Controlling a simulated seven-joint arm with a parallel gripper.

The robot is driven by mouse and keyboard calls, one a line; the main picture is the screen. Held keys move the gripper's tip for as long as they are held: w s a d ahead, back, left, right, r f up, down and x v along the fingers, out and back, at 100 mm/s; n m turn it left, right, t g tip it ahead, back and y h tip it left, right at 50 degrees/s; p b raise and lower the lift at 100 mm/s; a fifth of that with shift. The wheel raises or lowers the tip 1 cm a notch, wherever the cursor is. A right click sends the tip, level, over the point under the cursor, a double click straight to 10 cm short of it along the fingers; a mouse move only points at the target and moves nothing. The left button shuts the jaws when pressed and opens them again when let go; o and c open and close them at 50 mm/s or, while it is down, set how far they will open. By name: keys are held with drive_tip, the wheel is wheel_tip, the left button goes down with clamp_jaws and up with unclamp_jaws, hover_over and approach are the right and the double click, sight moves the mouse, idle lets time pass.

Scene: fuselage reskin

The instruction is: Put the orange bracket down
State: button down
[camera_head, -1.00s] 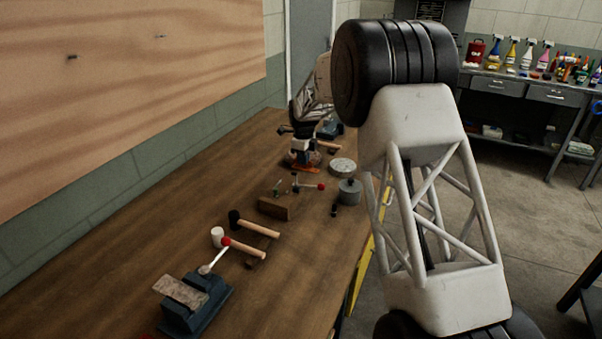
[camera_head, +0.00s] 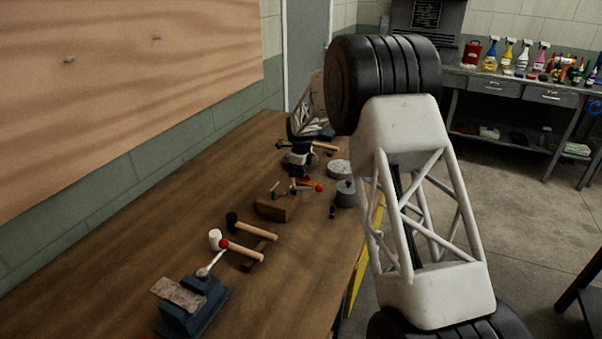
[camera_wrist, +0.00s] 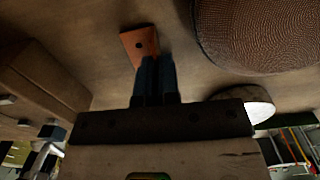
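The orange bracket (camera_wrist: 140,46) is a flat piece with a dark hole, seen just beyond my fingertips in the wrist view. My gripper (camera_wrist: 154,75) has its two dark fingers close together at the bracket's near end and looks shut on it. In the head view my gripper (camera_head: 300,168) is over the far half of the workbench, and a small orange-red bit of the bracket (camera_head: 302,181) shows below it. The rest is hidden by the gripper. Whether the bracket touches the bench top is unclear.
A wooden block (camera_head: 278,207) lies close by on the workbench (camera_head: 130,255). A red-ended tool (camera_head: 318,188), a grey canister (camera_head: 346,194) and a round tin (camera_head: 340,168) are near my gripper. Mallets (camera_head: 240,228) and a vise (camera_head: 192,303) lie nearer. The bench's left side is clear.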

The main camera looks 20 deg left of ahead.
drive_tip(key=shift+f, duration=0.15)
drive_tip(key=c, duration=1.3)
unclamp_jaws()
drive_tip(key=shift+c, duration=0.2)
wheel_tip(320, 180, up, 12)
drive_tip(key=shift+r, duration=0.2)
